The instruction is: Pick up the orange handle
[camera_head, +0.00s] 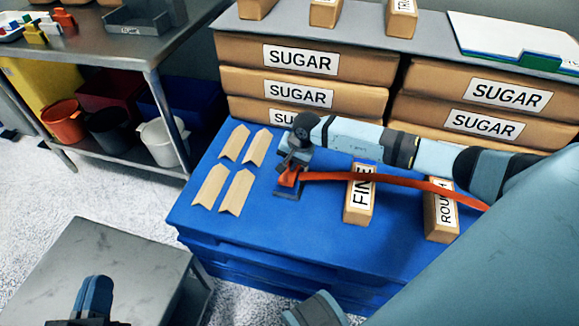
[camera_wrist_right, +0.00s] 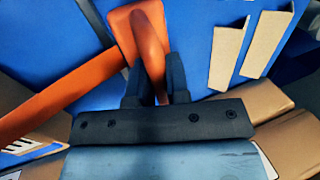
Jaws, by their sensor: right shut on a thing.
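The orange handle (camera_head: 400,180) is a long flat orange bar above the blue surface. Its left end is a wider orange block near a small dark plate (camera_head: 289,194). My right gripper (camera_head: 294,166) is shut on that left end. In the right wrist view, the orange handle (camera_wrist_right: 148,35) passes between the two dark fingers of the right gripper (camera_wrist_right: 157,85), and its long bar runs off to the left. My left gripper (camera_head: 93,296) is at the lower left, far from the handle. Its fingers are seen edge-on, so its opening is unclear.
Blocks labelled FINE (camera_head: 359,205) and ROUGH (camera_head: 440,218) stand under the bar on the blue surface (camera_head: 250,240). Several tan wooden pieces (camera_head: 238,190) lie left of the right gripper. Sugar boxes (camera_head: 300,95) are stacked behind. A grey table (camera_head: 100,255) is at the lower left.

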